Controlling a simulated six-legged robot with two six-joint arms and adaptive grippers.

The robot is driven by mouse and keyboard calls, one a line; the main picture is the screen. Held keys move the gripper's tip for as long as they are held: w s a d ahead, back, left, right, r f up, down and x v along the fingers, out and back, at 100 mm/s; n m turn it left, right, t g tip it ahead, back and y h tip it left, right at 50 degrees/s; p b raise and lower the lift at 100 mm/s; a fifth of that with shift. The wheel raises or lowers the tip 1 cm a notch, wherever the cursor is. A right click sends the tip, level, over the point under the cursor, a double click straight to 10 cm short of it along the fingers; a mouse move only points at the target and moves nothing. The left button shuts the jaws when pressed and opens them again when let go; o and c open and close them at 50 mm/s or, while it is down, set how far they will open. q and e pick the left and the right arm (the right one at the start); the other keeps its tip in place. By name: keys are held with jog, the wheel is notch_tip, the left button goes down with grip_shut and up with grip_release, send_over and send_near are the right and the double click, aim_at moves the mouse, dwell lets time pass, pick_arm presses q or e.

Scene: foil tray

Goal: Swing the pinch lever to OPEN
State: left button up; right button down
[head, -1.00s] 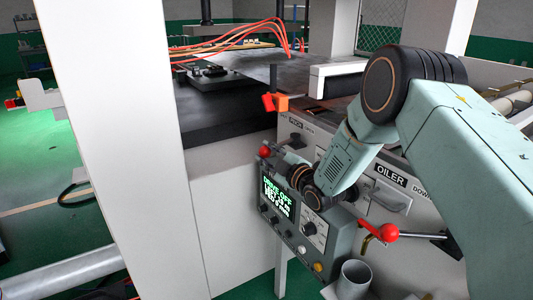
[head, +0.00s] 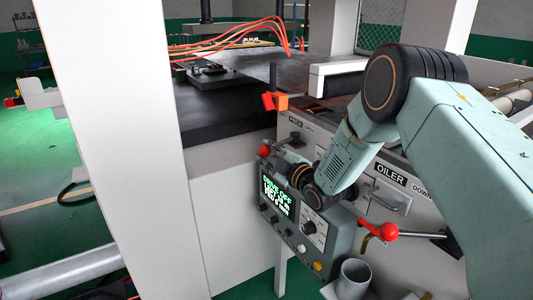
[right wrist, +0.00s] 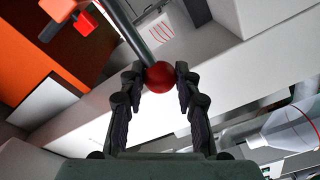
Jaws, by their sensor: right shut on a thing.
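The pinch lever's red ball knob (head: 265,150) shows in the head view at the left end of my right gripper (head: 275,155), below the PINCH label (head: 295,121). In the right wrist view the red knob (right wrist: 159,77) sits between the two fingertips of my right gripper (right wrist: 158,78), which touch it from both sides. A grey rod (right wrist: 127,30) runs from the knob to the upper left. In the head view my right wrist hides most of the lever and its pivot. My left gripper is in neither view.
A control box with a lit display (head: 277,197) hangs close below my right wrist. A second red-knobbed lever (head: 389,231) stands right of it, below the OILER label (head: 391,174). A grey cup (head: 354,278) is lower down. A white post (head: 115,120) stands at left.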

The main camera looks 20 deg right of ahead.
jog(key=shift+d, duration=0.2)
jog(key=c, duration=1)
grip_release()
jog(key=shift+d, duration=0.15)
jog(key=shift+o, duration=0.2)
jog(key=shift+a+r, duration=0.15)
jog(key=shift+a, duration=0.15)
notch_tip(320, 180, up, 10)
jog(key=shift+d+f, duration=0.1)
jog(key=shift+f, duration=0.05)
